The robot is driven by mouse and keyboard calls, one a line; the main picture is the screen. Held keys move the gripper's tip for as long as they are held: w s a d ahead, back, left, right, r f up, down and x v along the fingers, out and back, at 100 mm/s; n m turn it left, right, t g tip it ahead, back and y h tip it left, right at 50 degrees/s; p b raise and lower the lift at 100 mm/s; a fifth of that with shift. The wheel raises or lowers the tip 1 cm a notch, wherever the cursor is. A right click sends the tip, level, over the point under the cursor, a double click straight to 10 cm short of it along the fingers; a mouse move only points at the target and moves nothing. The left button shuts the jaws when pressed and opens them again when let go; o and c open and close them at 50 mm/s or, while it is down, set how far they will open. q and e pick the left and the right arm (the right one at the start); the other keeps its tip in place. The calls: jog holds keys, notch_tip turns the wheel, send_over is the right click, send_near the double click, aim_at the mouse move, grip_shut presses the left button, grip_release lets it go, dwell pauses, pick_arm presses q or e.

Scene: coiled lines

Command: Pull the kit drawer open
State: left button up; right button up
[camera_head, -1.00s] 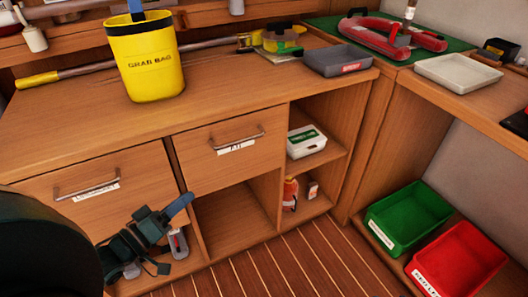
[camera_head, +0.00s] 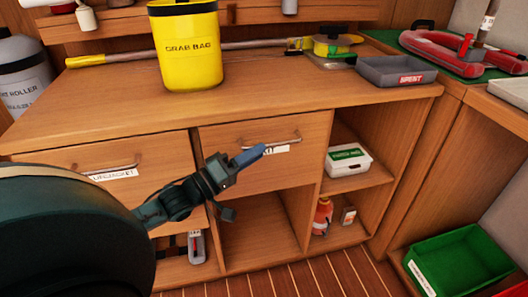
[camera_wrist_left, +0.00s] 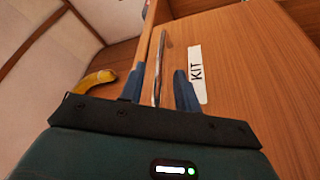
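The kit drawer (camera_head: 290,172) is the right one of two drawers under the counter, and its front looks shut. Its metal bar handle (camera_head: 283,140) runs across the upper front. My left gripper (camera_head: 250,156) is in front of the drawer, close to the handle's left part. In the left wrist view, the "KIT" label (camera_wrist_left: 197,74) shows right of the gripper. There the handle (camera_wrist_left: 158,70) lies in the gap between the two blue fingertips (camera_wrist_left: 158,90), which are apart. I cannot tell whether either finger touches it. My right gripper is not in view.
Another drawer (camera_head: 75,160) with its own handle is at the left. Open shelves at the right hold a white-and-green box (camera_head: 347,162) and an orange bottle (camera_head: 322,217). A yellow grab bag (camera_head: 187,60) stands on the counter (camera_head: 120,105). A green bin (camera_head: 460,265) is at lower right.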

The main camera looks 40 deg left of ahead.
pick_arm(q)
jog(key=shift+x, duration=1.6)
jog(key=shift+c, duration=0.3)
grip_shut()
